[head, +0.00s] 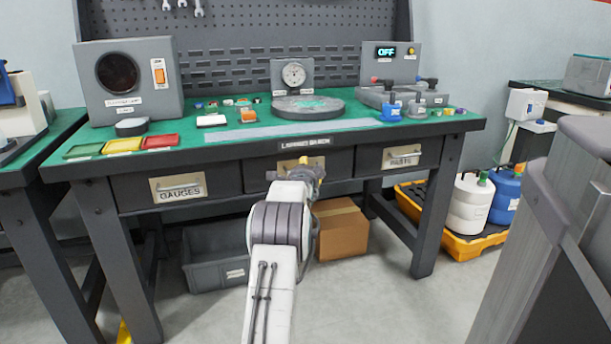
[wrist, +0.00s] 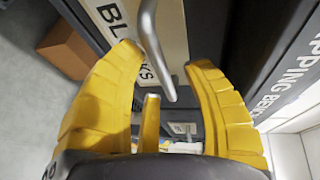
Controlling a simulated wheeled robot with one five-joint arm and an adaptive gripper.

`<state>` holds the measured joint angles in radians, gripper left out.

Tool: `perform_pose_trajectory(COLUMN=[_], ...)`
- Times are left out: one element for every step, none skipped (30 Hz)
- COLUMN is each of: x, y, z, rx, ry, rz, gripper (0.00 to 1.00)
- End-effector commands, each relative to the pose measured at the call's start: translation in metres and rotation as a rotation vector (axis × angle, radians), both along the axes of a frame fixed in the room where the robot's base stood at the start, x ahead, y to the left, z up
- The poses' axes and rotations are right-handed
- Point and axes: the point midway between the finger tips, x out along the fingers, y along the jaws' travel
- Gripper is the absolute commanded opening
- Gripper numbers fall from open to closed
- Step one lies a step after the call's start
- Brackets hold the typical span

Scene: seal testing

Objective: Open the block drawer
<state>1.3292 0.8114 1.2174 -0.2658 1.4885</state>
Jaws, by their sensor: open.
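The block drawer (head: 339,169) is the middle drawer of the grey bench, and its front looks flush with its neighbours. In the wrist view its pale label (wrist: 172,27) shows the letters "BL" and "KS", the rest hidden behind the metal bar handle (wrist: 150,40). My gripper (head: 304,166) is in front of this drawer and covers much of it in the head view. In the wrist view my gripper's yellow fingers (wrist: 164,58) are spread apart, with the lower end of the handle between their tips. Whether a finger touches the handle I cannot tell.
The GAUGES drawer (head: 179,187) is to the left and the PARTS drawer (head: 402,157) to the right. Below the bench are a grey crate (head: 213,262) and a cardboard box (head: 342,235). A yellow spill tray (head: 462,247) with jugs stands at right.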

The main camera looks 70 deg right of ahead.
Motion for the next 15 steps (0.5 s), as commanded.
perform_pose_trajectory(x=[0.0006,0.0008,0.0011,0.0013,0.0015,0.0017,0.0018,0.0019,0.0020,0.0020,0.0020,0.0020,0.0021,0.0021,0.0021], y=[-0.0024,-0.0035,-0.0047,-0.0054,-0.0061,-0.0069,-0.0074,-0.0077,-0.0081,-0.0083,-0.0085,-0.0086,-0.0086,-0.0086,-0.0086], z=[-0.0015,-0.0013,-0.0015,-0.0017,-0.0017,-0.0017,-0.0018,-0.0020,-0.0021,-0.0023,-0.0024,-0.0024,-0.0023,-0.0023,-0.0023], rx=[0.000,-0.001,0.000,0.000,0.000,0.000,0.000,0.000,0.001,0.001,0.001,0.001,0.001,0.001,0.001], ry=[0.000,0.000,0.000,0.000,0.000,0.000,0.000,0.000,0.000,0.000,0.000,0.000,0.000,0.000,0.000], rz=[0.000,0.000,0.000,0.000,0.000,0.000,0.000,0.000,0.000,0.000,0.000,0.000,0.000,0.000,0.000], gripper=[0.45,0.45,0.45,0.45,0.45,0.45,0.45,0.45,0.45,0.45,0.45,0.45,0.45,0.45,0.45])
